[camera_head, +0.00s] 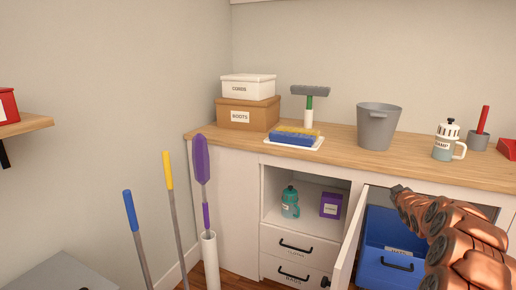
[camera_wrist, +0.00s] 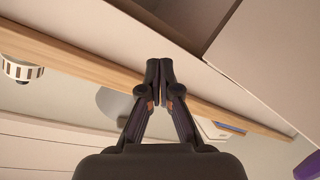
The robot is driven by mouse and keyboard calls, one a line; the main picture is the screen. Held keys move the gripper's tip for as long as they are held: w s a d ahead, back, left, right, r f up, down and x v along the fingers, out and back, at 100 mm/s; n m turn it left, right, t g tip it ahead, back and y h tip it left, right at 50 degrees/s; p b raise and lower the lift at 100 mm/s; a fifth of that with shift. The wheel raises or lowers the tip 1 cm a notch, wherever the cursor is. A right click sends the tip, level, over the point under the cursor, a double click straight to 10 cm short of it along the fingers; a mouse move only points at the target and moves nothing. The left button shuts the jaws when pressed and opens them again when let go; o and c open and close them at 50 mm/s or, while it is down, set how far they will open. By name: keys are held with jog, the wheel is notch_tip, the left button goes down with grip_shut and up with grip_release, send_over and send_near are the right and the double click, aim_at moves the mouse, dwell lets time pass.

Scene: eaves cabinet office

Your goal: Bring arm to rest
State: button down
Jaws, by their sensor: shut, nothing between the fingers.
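My copper-coloured arm (camera_head: 465,235) reaches in from the lower right in the head view, in front of the cabinet. My gripper (camera_wrist: 160,80) shows in the wrist view with its two dark fingers together and nothing between them. It is close to the white cabinet's front, near the wooden counter edge (camera_wrist: 215,108). In the head view the fingers are not clearly seen. The arm covers part of the open compartment with a blue bin (camera_head: 385,232).
A cabinet door (camera_head: 347,245) stands open left of my arm. The counter (camera_head: 345,140) above holds a grey bucket (camera_head: 378,128), a lidded mug (camera_head: 445,142), boxes (camera_head: 247,112) and a squeegee (camera_head: 309,100). Long-handled tools, including a purple duster (camera_head: 202,160), stand at left.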

jog(key=s+a+r+m+g+y+p, duration=0.1)
jog(key=s+a+r+g+p, duration=0.3)
jog(key=s+a, duration=0.65)
jog(key=s+a+r+m+g+y+p, duration=0.1)
jog(key=s+a+r+g+y+p, duration=0.2)
jog(key=s+a+r, duration=0.6)
jog(key=s+a+r+g+p, duration=0.1)
jog(key=s+a+g+p, duration=0.2)
jog(key=s, duration=1.2)
jog(key=s+a+r+m+g+p, duration=0.1)
jog(key=s+a+g+p, duration=0.2)
jog(key=s, duration=1.2)
jog(key=s+a+r+m+g+p, duration=0.1)
jog(key=s+a+g+p, duration=0.2)
jog(key=s+a, duration=0.4)
jog(key=s+p, duration=0.1)
jog(key=s, duration=0.7)
jog(key=shift+a+p, duration=0.25)
jog(key=shift+p, duration=0.05)
jog(key=shift+a, duration=0.15)
